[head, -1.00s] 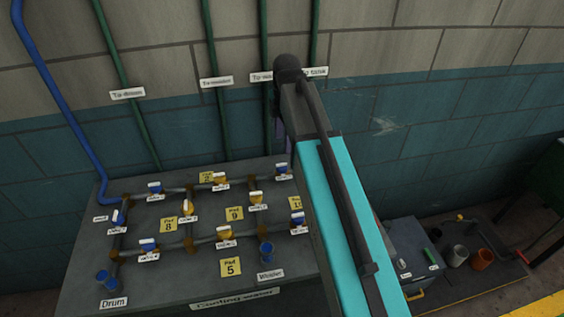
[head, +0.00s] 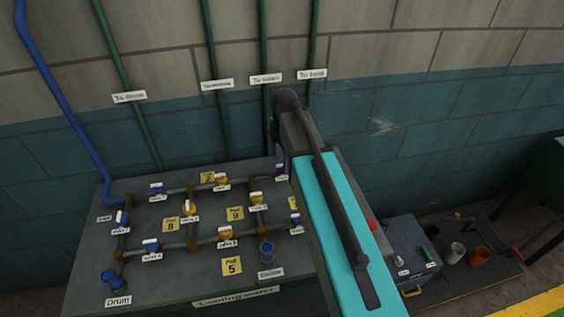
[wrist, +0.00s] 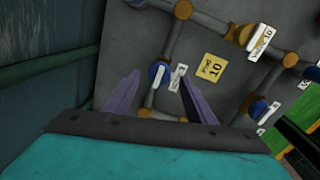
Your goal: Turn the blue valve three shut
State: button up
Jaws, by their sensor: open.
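My gripper (wrist: 158,84) is open, its two purple fingers spread on either side of a blue valve (wrist: 157,70) with a pale handle in the wrist view. I cannot tell whether the fingers touch it. A small white tag (wrist: 178,77) stands beside the valve, too small to read. In the head view this looks like the blue valve (head: 282,168) at the back right of the pipe board, partly behind my arm. A purple sliver of the gripper (head: 279,150) shows there; the fingertips are hidden.
Another blue valve (wrist: 258,108) and a yellow valve (wrist: 244,36) sit nearby on the grey pipes, with a yellow note marked 10 (wrist: 212,67) between. More blue and yellow valves stand on the board (head: 85,270). The tiled wall (head: 400,130) rises close behind.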

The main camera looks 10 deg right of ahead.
jog(key=shift+w+f+p, duration=0.1)
jog(key=shift+f+p, duration=0.2)
jog(key=shift+f, duration=0.95)
jog(key=c, duration=1)
jog(key=shift+c, duration=0.2)
